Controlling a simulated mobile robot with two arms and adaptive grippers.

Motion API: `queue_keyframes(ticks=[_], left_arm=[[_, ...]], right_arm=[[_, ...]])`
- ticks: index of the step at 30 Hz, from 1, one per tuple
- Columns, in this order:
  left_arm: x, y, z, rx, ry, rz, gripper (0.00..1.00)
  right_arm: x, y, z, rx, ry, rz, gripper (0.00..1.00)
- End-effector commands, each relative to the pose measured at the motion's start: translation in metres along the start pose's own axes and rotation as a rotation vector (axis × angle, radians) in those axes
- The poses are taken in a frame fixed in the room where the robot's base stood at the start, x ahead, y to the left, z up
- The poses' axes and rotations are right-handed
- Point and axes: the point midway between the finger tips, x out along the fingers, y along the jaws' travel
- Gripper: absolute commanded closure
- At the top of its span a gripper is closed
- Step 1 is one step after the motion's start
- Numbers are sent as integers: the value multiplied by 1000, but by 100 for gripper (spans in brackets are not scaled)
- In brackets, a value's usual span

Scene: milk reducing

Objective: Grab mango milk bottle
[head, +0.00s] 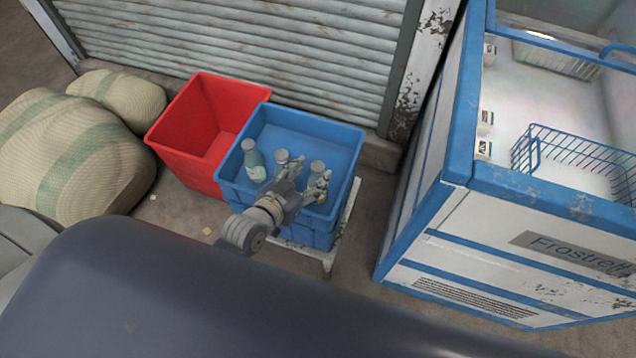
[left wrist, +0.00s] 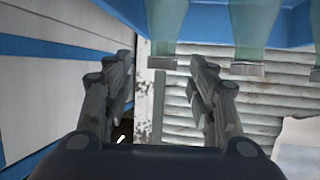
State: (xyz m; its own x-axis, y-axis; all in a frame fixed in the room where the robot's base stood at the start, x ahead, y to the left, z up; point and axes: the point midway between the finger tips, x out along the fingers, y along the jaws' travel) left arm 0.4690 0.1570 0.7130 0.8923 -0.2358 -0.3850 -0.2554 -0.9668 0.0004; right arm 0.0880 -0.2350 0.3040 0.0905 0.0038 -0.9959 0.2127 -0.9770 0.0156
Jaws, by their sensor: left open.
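Several milk bottles with pale greenish glass and grey caps stand upright in the blue crate (head: 340,140). In the head view I see a left bottle (head: 253,162), a middle bottle (head: 281,158) and a right bottle (head: 317,167). Their labels cannot be read, so I cannot tell which is mango. My left gripper (head: 308,174) is open over the crate's near side, close to the middle and right bottles. In the left wrist view the picture is upside down; one bottle (left wrist: 166,25) lines up between the open fingers (left wrist: 160,75). I cannot tell whether they touch it. My right gripper is not in view.
An empty red crate (head: 200,115) stands left of the blue crate. A freezer (head: 470,190) with an open top and a wire basket (head: 575,155) stands at the right. Woven sacks (head: 65,150) lie at the left. A shutter (head: 250,45) closes the back.

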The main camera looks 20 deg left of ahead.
Motion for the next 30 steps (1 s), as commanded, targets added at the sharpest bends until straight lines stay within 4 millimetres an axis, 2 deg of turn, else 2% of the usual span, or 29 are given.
queue_keyframes(ticks=[6,9,18,25,30], left_arm=[[32,-2,1,-1,4,-1,48],[42,-3,2,0,3,-1,48],[46,-3,2,1,2,-1,48],[46,-3,2,1,2,-1,100],[46,-3,0,1,5,-1,100]], right_arm=[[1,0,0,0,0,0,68],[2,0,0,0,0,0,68],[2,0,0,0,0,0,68],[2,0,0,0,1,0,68],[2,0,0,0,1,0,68]])
